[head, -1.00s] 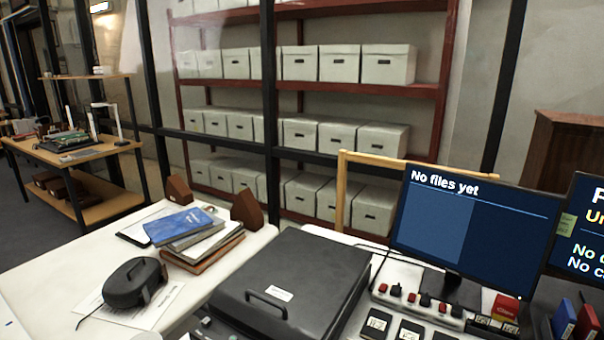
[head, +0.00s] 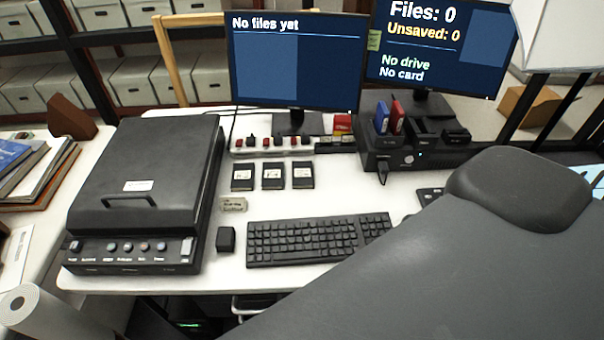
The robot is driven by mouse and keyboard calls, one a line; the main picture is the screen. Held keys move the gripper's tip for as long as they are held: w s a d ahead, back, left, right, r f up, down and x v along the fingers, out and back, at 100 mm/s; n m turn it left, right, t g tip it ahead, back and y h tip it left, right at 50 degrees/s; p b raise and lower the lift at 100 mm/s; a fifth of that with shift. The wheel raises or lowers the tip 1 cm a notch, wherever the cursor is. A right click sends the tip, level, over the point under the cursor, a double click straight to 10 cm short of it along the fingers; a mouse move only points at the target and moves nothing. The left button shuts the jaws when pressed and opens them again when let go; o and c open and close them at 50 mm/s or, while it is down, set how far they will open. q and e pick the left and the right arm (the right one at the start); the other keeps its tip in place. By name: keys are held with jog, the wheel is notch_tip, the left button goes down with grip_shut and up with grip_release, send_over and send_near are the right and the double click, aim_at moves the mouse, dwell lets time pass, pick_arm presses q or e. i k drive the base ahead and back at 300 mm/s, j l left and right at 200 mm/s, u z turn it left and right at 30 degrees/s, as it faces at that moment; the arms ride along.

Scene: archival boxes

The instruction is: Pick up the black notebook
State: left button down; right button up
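I cannot make out a black notebook for certain in the head view. A stack of books and papers (head: 38,180) with a blue one on top is cut off by the left edge. Three small black labelled cartridges (head: 273,177) lie in a row on the desk, and a small black block (head: 226,239) sits left of the keyboard. Neither of my grippers shows in this view.
A black flatbed scanner (head: 150,185) fills the desk's left. A keyboard (head: 318,238) lies at the front, with two monitors (head: 297,60) behind. A black drive dock (head: 405,140) stands right. A large dark grey chair-like shape (head: 440,270) blocks the lower right.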

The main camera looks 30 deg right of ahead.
aim_at(302, 172)
jog(key=z, duration=2.05)
jog(key=k+z, duration=0.2)
jog(key=k, duration=0.85)
